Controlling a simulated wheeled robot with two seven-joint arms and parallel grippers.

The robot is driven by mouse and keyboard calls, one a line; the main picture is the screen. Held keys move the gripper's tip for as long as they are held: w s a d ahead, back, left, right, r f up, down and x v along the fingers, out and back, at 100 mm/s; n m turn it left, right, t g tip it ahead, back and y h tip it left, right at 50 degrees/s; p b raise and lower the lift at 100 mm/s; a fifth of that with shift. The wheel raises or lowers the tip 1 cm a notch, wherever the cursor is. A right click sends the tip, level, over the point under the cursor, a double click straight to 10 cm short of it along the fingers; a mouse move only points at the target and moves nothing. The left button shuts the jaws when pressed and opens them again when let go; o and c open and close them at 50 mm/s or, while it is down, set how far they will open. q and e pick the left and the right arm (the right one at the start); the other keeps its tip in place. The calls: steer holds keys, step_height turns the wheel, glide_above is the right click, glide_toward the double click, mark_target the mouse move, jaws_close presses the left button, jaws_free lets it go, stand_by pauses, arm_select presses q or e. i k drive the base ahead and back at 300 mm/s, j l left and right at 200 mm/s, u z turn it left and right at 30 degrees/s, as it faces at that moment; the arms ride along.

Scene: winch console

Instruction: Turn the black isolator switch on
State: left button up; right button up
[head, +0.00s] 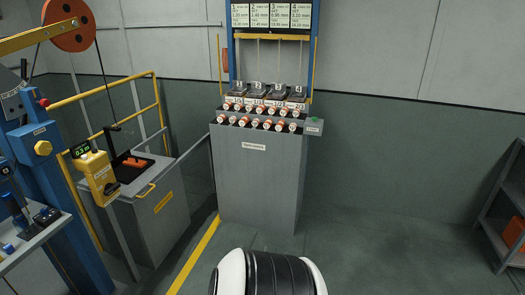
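No part that I can clearly identify as the black isolator switch shows in the head view. A console shelf (32,262) at the lower left holds small dark controls (46,215), too small to tell apart, and a dark lever-like part (14,207). The shelf is cut off by the picture edge. Neither of my grippers is in view.
A grey cabinet (252,185) with several orange-and-white knobs stands at the centre back. A shelf rack (485,225) stands right. Floor between is clear.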

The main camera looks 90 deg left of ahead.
mark_target(109, 188)
steer(key=u, duration=3.95)
steer(key=i+l+u, duration=0.1)
steer(key=i+l, duration=0.2)
steer(key=i+l+u, duration=0.1)
steer(key=i+l, duration=0.15)
steer(key=l, duration=0.3)
